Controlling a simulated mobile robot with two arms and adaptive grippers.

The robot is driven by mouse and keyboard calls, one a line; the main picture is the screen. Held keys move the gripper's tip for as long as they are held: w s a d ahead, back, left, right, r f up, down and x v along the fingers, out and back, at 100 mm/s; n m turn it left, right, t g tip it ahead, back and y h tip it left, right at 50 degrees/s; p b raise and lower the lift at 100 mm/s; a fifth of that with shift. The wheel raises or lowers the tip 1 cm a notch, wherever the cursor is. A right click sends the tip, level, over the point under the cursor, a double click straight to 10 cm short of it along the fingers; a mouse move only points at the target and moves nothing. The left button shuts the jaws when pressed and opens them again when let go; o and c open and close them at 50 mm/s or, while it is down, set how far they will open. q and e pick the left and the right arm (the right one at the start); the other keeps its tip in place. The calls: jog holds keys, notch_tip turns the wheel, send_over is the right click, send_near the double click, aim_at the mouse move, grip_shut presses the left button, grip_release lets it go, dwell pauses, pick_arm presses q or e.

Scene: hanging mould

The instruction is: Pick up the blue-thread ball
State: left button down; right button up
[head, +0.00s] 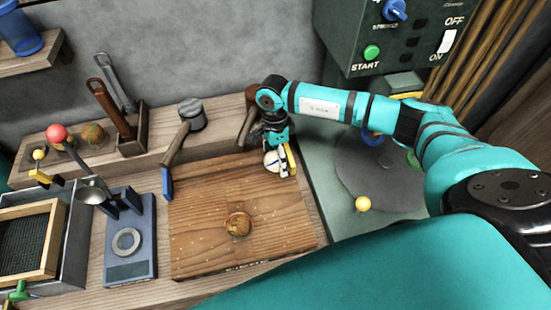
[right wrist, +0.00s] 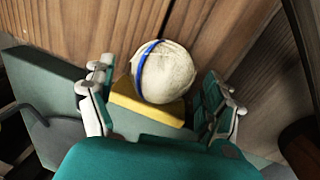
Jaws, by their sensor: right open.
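The blue-thread ball (head: 271,161) is off-white with a thin blue line around it, at the board's back right corner. My right gripper (head: 279,158) is over it. In the right wrist view the ball (right wrist: 164,72) lies between the two spread fingers of the gripper (right wrist: 160,97), with a gap on the right; whether the left finger touches it I cannot tell. My left gripper is not in view.
A brown ball (head: 238,224) sits on the wooden board (head: 200,245). A mallet (head: 178,145) leans at the back left. A blue scale (head: 130,265) stands left of the board. A green machine (head: 390,45) rises at the back right. The board's left half is mostly clear.

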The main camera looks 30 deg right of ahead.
jog(key=c, duration=1.3)
jog(key=shift+r, duration=0.15)
